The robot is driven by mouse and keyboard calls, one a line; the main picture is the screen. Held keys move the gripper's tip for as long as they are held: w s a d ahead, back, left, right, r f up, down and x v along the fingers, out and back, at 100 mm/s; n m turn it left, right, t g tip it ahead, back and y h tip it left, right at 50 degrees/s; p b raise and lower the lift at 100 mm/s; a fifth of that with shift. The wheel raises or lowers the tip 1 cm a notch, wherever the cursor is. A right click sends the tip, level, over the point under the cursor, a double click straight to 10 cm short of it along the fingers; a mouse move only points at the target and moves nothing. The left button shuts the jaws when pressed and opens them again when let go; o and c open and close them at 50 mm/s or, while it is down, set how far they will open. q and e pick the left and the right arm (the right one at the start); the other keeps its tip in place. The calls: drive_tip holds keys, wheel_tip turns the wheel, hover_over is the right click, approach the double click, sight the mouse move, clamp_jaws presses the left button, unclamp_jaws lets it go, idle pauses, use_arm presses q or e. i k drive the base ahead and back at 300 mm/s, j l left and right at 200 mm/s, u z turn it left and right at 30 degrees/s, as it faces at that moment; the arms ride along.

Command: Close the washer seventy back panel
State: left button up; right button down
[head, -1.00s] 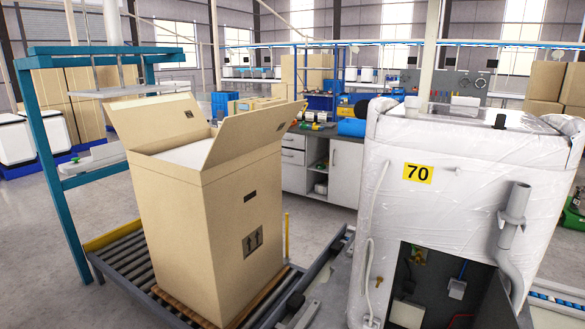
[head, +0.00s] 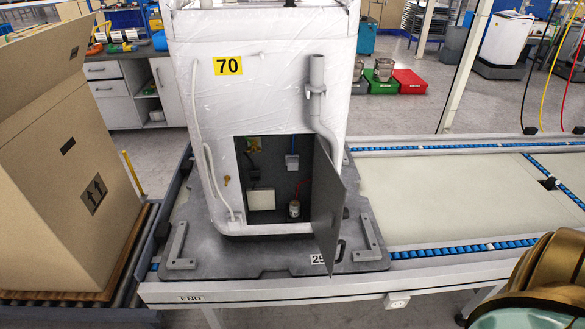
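The washer (head: 270,100) is wrapped in white film and bears a yellow label reading 70 (head: 228,66). It stands upright on a dark grey base plate (head: 200,262) at the left end of a conveyor. Its back panel (head: 327,205) is a dark grey door, swung open toward me at the right side of the low opening. Inside the opening (head: 270,185) I see wires, a white box and a small jar. A brass-coloured rounded part at the lower right seems to be mine, but no fingertips show. Neither gripper is in view.
A tall open cardboard box (head: 75,170) stands on a roller conveyor at the left. The conveyor (head: 440,200) right of the washer is clear, with blue roller strips along its edges. Red (head: 410,81) and green bins sit on the floor behind. Hanging cables are at the upper right.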

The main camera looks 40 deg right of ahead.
sight(328, 195)
drive_tip(key=i+z, duration=0.15)
drive_tip(key=z, duration=0.2)
drive_tip(key=i+z, duration=0.15)
drive_tip(key=z, duration=0.2)
drive_tip(key=i+z, duration=0.1)
drive_tip(key=z, duration=0.25)
